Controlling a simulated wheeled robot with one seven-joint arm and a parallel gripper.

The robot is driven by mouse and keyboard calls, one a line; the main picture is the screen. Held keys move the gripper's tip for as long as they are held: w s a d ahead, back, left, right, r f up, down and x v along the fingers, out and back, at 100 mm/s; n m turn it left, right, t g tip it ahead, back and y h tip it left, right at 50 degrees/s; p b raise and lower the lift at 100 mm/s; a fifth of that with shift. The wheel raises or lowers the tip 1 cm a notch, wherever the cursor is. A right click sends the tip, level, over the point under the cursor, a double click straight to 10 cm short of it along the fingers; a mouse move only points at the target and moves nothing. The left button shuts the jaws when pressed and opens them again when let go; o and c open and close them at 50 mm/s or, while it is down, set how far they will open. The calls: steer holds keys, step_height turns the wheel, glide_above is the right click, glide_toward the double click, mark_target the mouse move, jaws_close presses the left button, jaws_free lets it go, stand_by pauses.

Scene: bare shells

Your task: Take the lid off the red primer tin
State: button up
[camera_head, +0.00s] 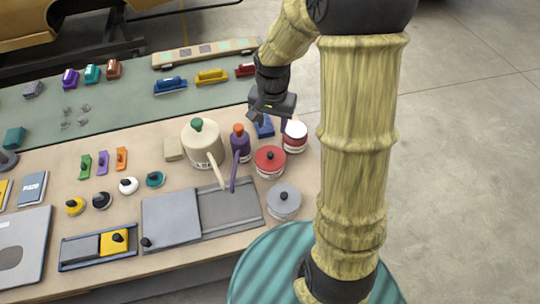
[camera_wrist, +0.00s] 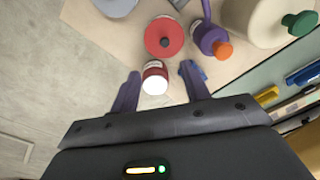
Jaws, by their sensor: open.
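A red tin with a red lid and dark knob (camera_head: 270,158) stands near the table's right edge; its lid is on. In the wrist view this red lid (camera_wrist: 153,32) lies ahead of the fingers. A second red-sided tin with a white top (camera_head: 294,131) stands just behind it, and this white top (camera_wrist: 155,85) appears between my fingers. I cannot read which tin is the primer. My gripper (camera_head: 268,120) is open and empty, above and behind the tins. In the wrist view my gripper (camera_wrist: 160,72) shows its two purple fingers apart, touching no lid that I can see.
A purple bottle with an orange cap (camera_head: 238,145) and a cream can with a long spout (camera_head: 202,145) stand left of the tins. A grey-lidded tin (camera_head: 284,201) stands in front. A small blue object (camera_head: 265,128) lies below my gripper. Floor is clear to the right.

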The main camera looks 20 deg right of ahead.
steer(key=w+m, duration=0.1)
steer(key=w+f+m, duration=0.1)
steer(key=w, duration=0.1)
steer(key=shift+w+d+g, duration=0.15)
steer(key=shift+w+g, duration=0.1)
steer(key=shift+g, duration=0.05)
steer(key=p, duration=0.3)
glide_above(270, 153)
steer(key=f, duration=1.2)
steer(key=shift+w, duration=0.2)
steer(key=shift+s+f+p, duration=0.1)
steer(key=shift+f+p, duration=0.05)
steer(key=shift+p, duration=0.15)
steer(key=shift+s+f+p, duration=0.15)
steer(key=shift+f+p, duration=0.4)
steer(key=shift+f, duration=0.1)
steer(key=shift+f+p, duration=0.65)
steer(key=shift+f, duration=1.2)
